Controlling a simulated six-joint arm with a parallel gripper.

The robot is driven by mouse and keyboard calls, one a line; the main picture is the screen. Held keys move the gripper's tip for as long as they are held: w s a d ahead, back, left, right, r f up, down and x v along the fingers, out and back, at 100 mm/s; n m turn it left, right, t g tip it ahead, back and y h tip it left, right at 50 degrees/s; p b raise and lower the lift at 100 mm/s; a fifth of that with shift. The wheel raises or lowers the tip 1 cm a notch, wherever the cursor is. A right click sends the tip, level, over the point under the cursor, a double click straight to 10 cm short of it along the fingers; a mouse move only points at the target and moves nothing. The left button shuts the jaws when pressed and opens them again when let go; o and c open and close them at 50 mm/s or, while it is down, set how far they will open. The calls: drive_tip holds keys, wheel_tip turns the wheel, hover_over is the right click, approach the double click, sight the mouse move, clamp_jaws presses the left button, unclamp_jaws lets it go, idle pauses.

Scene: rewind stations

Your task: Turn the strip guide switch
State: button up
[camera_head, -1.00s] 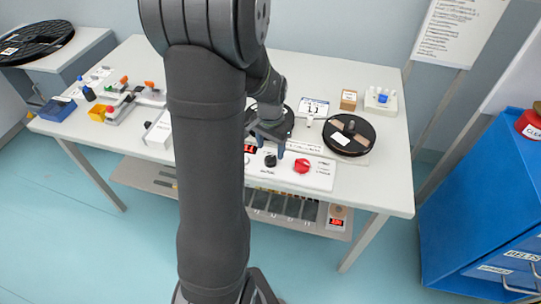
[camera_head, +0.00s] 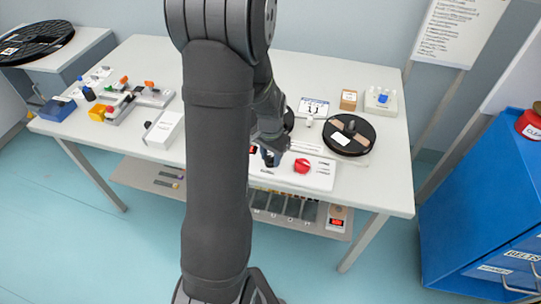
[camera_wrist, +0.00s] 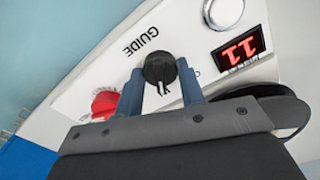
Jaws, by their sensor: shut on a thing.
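The strip guide switch is a black round knob (camera_wrist: 159,69) on a white panel (camera_wrist: 90,66), with the word GUIDE printed beside it in the wrist view. My gripper (camera_wrist: 160,82) has its two blue-grey fingers on either side of the knob and is shut on it. In the head view my gripper (camera_head: 271,158) is down at the panel and hides the knob. A red knob (camera_head: 302,166) sits to the right of it on the same panel; it also shows in the wrist view (camera_wrist: 105,103).
A black reel (camera_head: 350,134) lies right of the panel. A white box (camera_head: 164,130) stands left of my arm. A blue cabinet (camera_head: 475,195) stands at the right.

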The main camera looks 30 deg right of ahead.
sight(270, 158)
drive_tip(key=shift+n, duration=0.4)
drive_tip(key=n, duration=0.5)
drive_tip(key=shift+n, duration=0.3)
drive_tip(key=n, duration=0.5)
drive_tip(key=shift+n, duration=0.4)
drive_tip(key=o, duration=1)
drive_tip(key=shift+r, duration=0.1)
wheel_tip(270, 158, up, 17)
drive_tip(key=shift+r, duration=0.15)
